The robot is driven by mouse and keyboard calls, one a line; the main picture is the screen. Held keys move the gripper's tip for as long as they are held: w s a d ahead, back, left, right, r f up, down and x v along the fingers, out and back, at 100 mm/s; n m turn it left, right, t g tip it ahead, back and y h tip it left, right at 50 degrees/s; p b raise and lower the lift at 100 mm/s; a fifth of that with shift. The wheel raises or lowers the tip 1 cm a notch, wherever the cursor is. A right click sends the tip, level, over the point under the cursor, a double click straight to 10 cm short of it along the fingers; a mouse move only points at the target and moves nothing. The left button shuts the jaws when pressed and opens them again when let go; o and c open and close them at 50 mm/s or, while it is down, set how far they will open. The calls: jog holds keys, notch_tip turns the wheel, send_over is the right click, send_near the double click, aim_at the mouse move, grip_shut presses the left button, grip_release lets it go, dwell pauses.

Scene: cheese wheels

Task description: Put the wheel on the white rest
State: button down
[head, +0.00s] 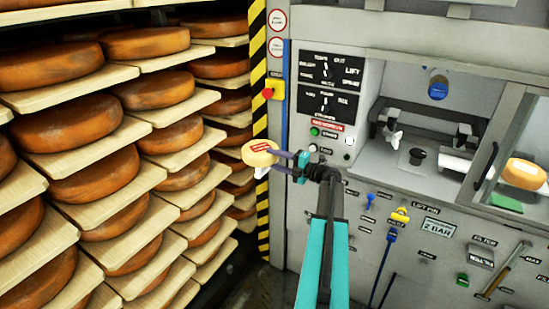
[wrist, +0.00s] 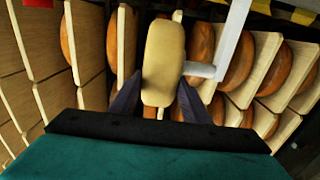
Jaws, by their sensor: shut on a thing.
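My gripper (head: 282,160) is shut on a small pale yellow wheel (head: 260,152) with a red label, held up in front of the rack's right edge. In the wrist view the same wheel (wrist: 163,55) is seen edge-on between my dark fingers (wrist: 162,98). A small white part (head: 262,172) shows just under the wheel in the head view. In the wrist view a white bar with a short stub (wrist: 201,70) reaches to the wheel's right side. I cannot tell whether it touches the wheel, or whether this is the white rest.
A rack of large orange-brown wheels on wooden boards (head: 100,75) fills the left. A yellow-black striped post (head: 259,120) stands beside it. A grey machine panel (head: 335,75) with knobs is on the right. Another pale wheel (head: 523,174) sits behind a window at far right.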

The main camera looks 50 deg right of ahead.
jog(key=c, duration=1)
grip_release()
jog(key=shift+r, duration=0.1)
jog(key=shift+s, duration=0.25)
jog(key=b+v, duration=0.4)
jog(key=v, duration=0.7)
jog(key=shift+s, duration=0.25)
jog(key=shift+d, duration=0.1)
